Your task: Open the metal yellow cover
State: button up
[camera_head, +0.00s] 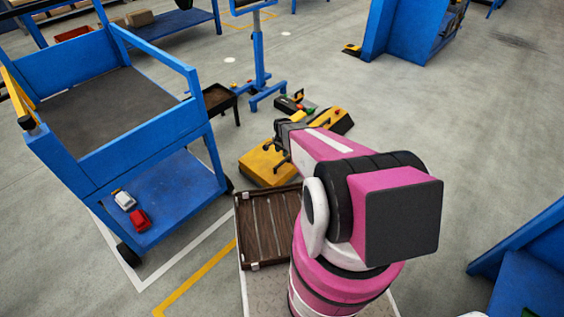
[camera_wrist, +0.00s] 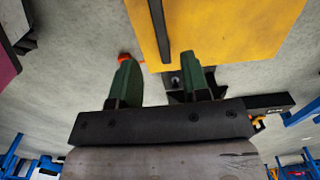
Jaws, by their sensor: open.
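The yellow metal cover (camera_head: 262,166) is a flat yellow panel low down beyond my arm in the head view. It fills the upper right of the wrist view (camera_wrist: 235,28), with a dark bar (camera_wrist: 159,30) along it. My gripper (camera_wrist: 158,66) is open, its two green fingers apart with nothing between them. In the wrist view the bar's end lies just past the fingertips, between them; I cannot tell whether anything touches. The right finger overlaps the cover's edge. In the head view my gripper (camera_head: 281,150) is beside the cover, partly hidden by my pink arm.
A yellow and black unit (camera_head: 332,121) with a red button lies behind the cover. A blue cart (camera_head: 150,150) with toy cars stands at left, a small black tray stand (camera_head: 220,98) beside it. A blue post stand (camera_head: 259,70) is farther back.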

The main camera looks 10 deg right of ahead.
aim_at(282, 162)
notch_tip(282, 162, down, 8)
dwell(0.4)
grip_shut()
